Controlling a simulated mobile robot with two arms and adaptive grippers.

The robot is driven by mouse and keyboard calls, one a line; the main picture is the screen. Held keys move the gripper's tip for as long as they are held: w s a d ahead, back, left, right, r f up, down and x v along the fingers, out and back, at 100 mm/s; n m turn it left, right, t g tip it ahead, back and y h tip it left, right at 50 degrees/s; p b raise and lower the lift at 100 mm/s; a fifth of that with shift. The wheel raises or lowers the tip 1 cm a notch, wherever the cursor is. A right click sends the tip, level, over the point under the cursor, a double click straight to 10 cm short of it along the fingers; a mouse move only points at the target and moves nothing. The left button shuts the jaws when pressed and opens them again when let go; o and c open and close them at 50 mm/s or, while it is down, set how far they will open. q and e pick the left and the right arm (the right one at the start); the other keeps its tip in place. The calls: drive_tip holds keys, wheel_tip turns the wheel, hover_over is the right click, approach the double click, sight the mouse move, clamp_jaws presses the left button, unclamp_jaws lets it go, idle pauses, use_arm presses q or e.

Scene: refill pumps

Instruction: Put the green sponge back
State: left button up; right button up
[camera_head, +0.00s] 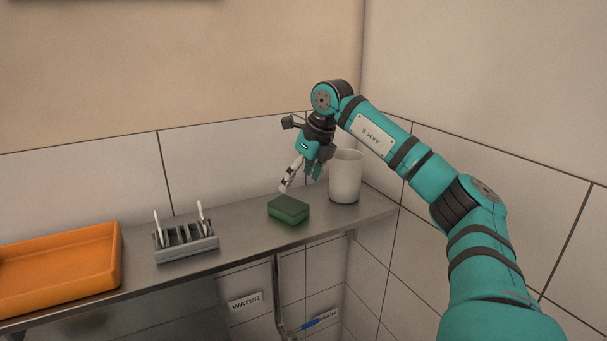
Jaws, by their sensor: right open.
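The green sponge (289,209) lies flat on the steel shelf (250,232), left of the white cup. My right gripper (300,180) hangs just above the sponge, tilted downward, with its fingers apart. It appears to be clear of the sponge, and nothing is seen held in it. The gripper partly covers the left side of the white cup (346,177). My left gripper is not in view.
A grey slotted rack (186,249) with white upright sticks stands left of the sponge. An orange tray (60,262) is at the far left. Tiled walls close off the back and right. Below the shelf are a pipe (278,295) and WATER and DRAIN labels.

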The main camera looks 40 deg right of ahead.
drive_tip(key=shift+v, duration=1.7)
drive_tip(key=shift+f, duration=0.1)
